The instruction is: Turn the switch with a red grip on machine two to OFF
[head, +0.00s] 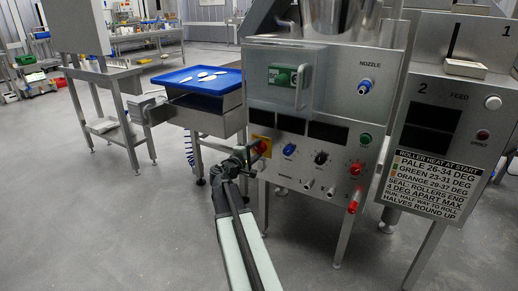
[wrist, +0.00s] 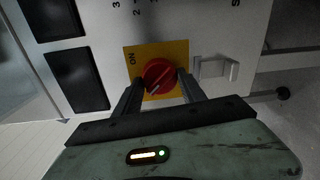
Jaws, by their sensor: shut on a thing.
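The switch is a round red grip (wrist: 159,76) on a yellow plate (wrist: 180,48), with the word ON beside it in the wrist view. In the head view the red grip (head: 264,147) sits at the lower left of a steel machine front (head: 300,160). My gripper (wrist: 157,88) has one finger on each side of the grip and is shut on it; it also shows in the head view (head: 252,153). The grip looks turned at a slant in the wrist view. Any OFF mark is hidden or unreadable.
Blue and black knobs (head: 320,158) and a red valve handle (head: 354,201) lie right of the switch. A blue tray (head: 190,79) is behind at left. A grey latch-like part (wrist: 213,70) is close beside the plate.

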